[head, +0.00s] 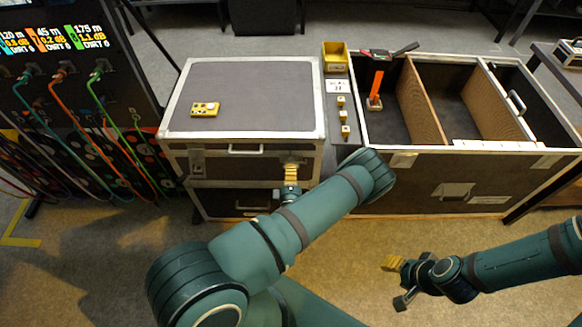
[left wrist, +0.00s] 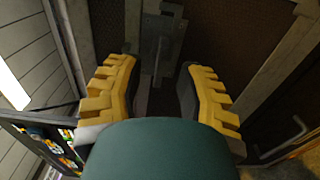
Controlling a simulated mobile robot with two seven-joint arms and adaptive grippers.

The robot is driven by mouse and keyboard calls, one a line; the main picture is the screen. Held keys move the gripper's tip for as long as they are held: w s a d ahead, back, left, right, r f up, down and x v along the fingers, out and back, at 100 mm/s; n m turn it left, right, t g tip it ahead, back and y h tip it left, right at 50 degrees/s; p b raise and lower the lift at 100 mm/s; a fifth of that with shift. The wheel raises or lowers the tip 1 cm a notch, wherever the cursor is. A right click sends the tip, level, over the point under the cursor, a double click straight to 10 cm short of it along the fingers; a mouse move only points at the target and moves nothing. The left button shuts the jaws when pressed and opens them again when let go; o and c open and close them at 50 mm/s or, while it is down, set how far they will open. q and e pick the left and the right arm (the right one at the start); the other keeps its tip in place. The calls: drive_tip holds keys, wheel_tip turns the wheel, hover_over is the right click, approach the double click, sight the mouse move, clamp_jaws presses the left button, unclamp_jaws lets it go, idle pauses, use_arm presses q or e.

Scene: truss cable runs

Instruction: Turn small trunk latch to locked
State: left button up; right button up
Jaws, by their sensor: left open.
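The small trunk (head: 245,95) is a grey case with metal edges, standing left of the large open case. Its latch (left wrist: 163,42) shows in the left wrist view as a metal plate with a narrow upright piece, ahead of and between my fingers. My left gripper (head: 290,172) is at the right part of the trunk's front and largely covers that spot in the head view. In the left wrist view its yellow fingers (left wrist: 158,92) are apart with nothing held. My right gripper (head: 397,281) hangs over the floor at the lower right; its jaw opening is unclear.
The large open case (head: 455,185) has wooden dividers and an orange item (head: 376,88) inside. A yellow bin (head: 335,55) stands behind. A panel with colored cables (head: 75,100) is at left. The floor in front is free.

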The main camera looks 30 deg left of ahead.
use_arm(q)
drive_tip(key=shift+x, duration=1.6)
clamp_jaws()
